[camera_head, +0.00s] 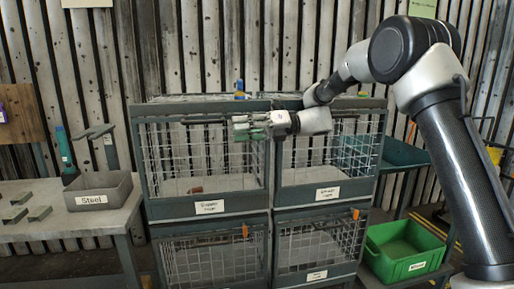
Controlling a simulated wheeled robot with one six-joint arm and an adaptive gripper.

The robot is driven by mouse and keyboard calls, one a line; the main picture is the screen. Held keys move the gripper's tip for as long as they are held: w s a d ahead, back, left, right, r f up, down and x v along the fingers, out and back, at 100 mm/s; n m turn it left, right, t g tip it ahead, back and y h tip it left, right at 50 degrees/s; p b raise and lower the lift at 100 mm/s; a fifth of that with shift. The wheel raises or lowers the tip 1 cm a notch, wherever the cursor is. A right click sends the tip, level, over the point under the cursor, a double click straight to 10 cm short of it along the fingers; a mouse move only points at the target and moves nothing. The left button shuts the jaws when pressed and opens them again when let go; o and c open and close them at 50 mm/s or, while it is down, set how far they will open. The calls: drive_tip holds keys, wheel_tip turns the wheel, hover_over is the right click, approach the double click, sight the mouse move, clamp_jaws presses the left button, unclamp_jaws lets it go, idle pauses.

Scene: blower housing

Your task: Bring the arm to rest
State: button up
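My arm (405,60) comes in from the right, bends at a high elbow and reaches left in front of the wire-mesh cages. My gripper (240,128) is at its end, pointing left before the upper cages, near the post between them. Its fingers look grey with some green, and they are too small in view to tell whether they are open or shut. I cannot tell whether anything is between them.
Mesh cages (205,208) stand stacked in the middle, with labels and orange tags. A table (70,225) at left bears a grey bin (98,195) marked Steel and several metal pieces. A green crate (405,250) sits low at right. A slatted wall is behind.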

drive_tip(key=s+d+f+n+h, duration=0.2)
drive_tip(key=d+f+n, duration=0.15)
drive_tip(key=f, duration=0.25)
drive_tip(key=s+d+f+n+h, duration=0.3)
drive_tip(key=f+n, duration=0.2)
drive_tip(key=s+d+f+n+t+h, duration=0.1)
drive_tip(key=s+d+n+h, duration=0.15)
drive_tip(key=d, duration=0.25)
drive_tip(key=s+d+f+n+h, duration=0.1)
drive_tip(key=s+d+n, duration=0.2)
drive_tip(key=d+n, duration=0.15)
drive_tip(key=s+d+r+n+t+h, duration=0.3)
drive_tip(key=s+d+n+h, duration=0.1)
drive_tip(key=s+d, duration=0.6)
drive_tip(key=s+d+r+n+t+h, duration=0.3)
drive_tip(key=s+d+n, duration=0.4)
drive_tip(key=s+d, duration=0.4)
drive_tip(key=d+t+h, duration=0.1)
drive_tip(key=d, duration=0.5)
drive_tip(key=shift+s, duration=0.15)
